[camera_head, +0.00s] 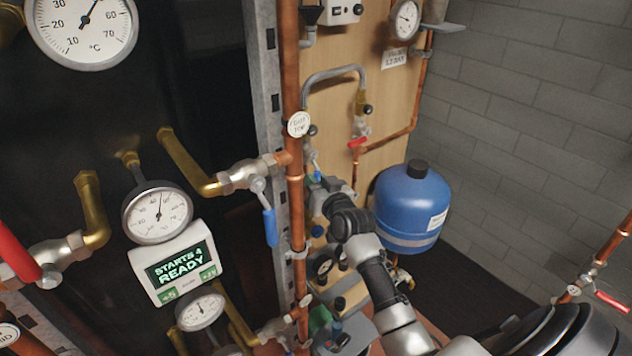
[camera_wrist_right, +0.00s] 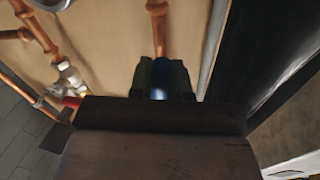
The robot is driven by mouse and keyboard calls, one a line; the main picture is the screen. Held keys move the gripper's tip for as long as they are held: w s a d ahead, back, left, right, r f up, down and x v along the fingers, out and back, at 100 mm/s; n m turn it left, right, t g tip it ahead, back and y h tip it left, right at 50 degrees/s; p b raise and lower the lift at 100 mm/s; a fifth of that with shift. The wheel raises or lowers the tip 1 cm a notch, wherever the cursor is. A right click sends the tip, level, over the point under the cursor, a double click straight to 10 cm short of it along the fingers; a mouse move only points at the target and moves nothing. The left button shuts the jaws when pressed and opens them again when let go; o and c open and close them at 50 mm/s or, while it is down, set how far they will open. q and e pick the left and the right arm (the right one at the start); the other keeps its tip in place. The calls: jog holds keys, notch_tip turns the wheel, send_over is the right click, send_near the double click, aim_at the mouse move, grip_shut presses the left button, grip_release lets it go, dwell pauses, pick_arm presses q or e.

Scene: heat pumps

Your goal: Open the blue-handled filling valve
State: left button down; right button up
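A blue valve handle (camera_head: 317,170) shows as a small strip on the pipework behind the copper riser, in the middle of the head view. My right gripper (camera_head: 318,192) is at this valve, partly hidden by the riser. A copper pipe (camera_wrist_right: 158,35) runs beyond the fingers. Another, larger blue lever (camera_head: 270,226) hangs down in front, left of the riser. My left gripper is not in view.
The copper riser (camera_head: 294,205) and grey metal upright (camera_head: 272,100) stand close left of my right gripper. A blue expansion tank (camera_head: 411,205) is to its right. A red-handled valve (camera_head: 358,143) is above. Gauges and pump parts (camera_head: 325,268) crowd the space below.

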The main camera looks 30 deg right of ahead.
grip_shut()
jog(key=shift+d+f+n, duration=0.1)
jog(key=shift+d+n, duration=0.15)
jog(key=shift+n, duration=0.15)
jog(key=shift+d+n+b, duration=0.3)
jog(key=shift+d+n, duration=0.05)
jog(key=shift+n, duration=0.35)
jog(key=o, duration=0.6)
grip_release()
jog(key=s+a+b, duration=0.1)
jog(key=s, duration=0.9)
jog(key=shift+s+a+f, duration=0.15)
jog(key=shift+s, duration=0.2)
